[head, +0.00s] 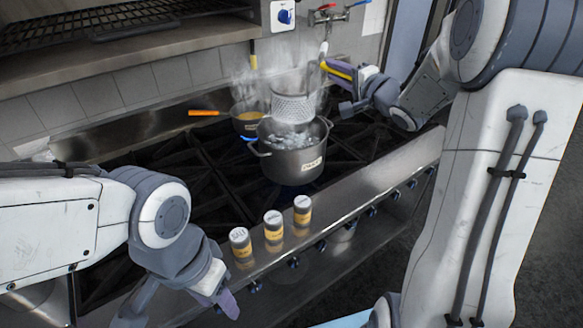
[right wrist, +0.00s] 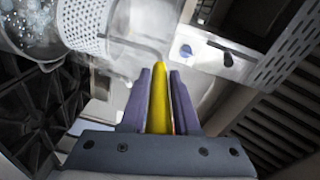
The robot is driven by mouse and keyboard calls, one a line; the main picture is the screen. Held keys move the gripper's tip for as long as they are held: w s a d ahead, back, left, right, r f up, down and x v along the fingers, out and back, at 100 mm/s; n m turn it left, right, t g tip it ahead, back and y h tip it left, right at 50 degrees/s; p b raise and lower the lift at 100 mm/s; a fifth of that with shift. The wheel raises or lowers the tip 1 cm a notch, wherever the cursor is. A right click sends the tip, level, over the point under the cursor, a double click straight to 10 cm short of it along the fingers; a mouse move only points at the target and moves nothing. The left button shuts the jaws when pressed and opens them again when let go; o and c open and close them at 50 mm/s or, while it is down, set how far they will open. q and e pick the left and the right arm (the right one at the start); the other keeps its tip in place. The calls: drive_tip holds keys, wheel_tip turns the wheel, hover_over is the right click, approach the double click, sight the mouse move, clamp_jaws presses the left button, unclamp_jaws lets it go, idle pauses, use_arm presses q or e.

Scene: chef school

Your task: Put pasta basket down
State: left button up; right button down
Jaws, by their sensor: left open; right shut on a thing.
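The pasta basket (head: 293,107) is a perforated metal basket with a yellow handle (head: 338,70). It is upright at the large steel pot (head: 292,163), its lower part at or just above the bubbling water; steam blurs how deep it sits. My right gripper (head: 352,82) is shut on the yellow handle, right of the pot. In the right wrist view the handle (right wrist: 158,105) lies between the fingers, and the basket (right wrist: 88,25) is at the upper left beside the pot's water (right wrist: 30,25). My left gripper (head: 222,297) is open and empty, low at the stove's front.
The pot stands on a black stove grate (head: 210,190). A small pan with an orange handle (head: 208,113) stands behind it. Three spice jars (head: 273,226) line the stove's front ledge. A tap (head: 328,15) is on the back wall. The grate left of the pot looks clear.

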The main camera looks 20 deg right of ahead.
wheel_tip(320, 180, down, 20)
drive_tip(key=b, duration=0.8)
drive_tip(key=shift+f, duration=0.15)
drive_tip(key=shift+f+b, duration=0.1)
drive_tip(key=shift+b, duration=0.2)
drive_tip(key=c, duration=0.6)
unclamp_jaws()
drive_tip(key=shift+a+f, duration=0.1)
drive_tip(key=shift+c, duration=0.2)
drive_tip(key=b+v, duration=0.2)
drive_tip(key=v, duration=1)
